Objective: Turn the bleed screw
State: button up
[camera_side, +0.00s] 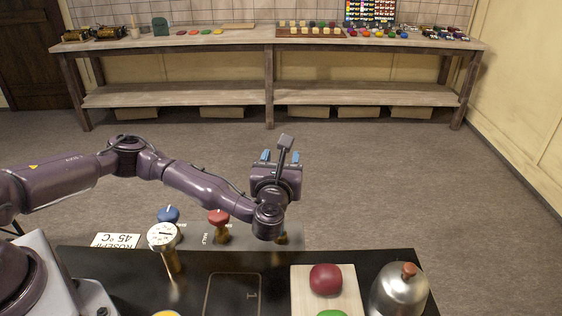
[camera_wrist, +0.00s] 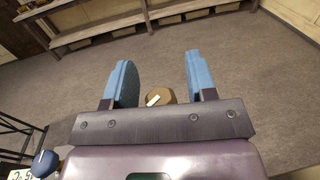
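My gripper (camera_side: 280,158) is raised above the far edge of the black machine top in the side view, with blue-padded fingers pointing away. In the wrist view my gripper (camera_wrist: 160,78) is open, its two blue fingers wide apart and empty. A brass knob (camera_wrist: 160,97) with a pale mark shows between the fingers in the wrist view, partly hidden by the gripper body; it looks like the bleed screw. In the side view a small brass part (camera_side: 283,236) shows just beside my wrist, mostly hidden; I cannot tell whether it is the same knob.
A blue knob (camera_side: 168,214), a red knob (camera_side: 218,217) and a dial gauge (camera_side: 163,236) stand left of my wrist. A pale board (camera_side: 346,294) with red and green pieces and a metal dome (camera_side: 400,288) stand in front. A long workbench (camera_side: 200,42) lies far behind.

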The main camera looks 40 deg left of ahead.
jog(key=v, duration=0.5)
notch_tip(320, 180, up, 7)
dwell(0.5)
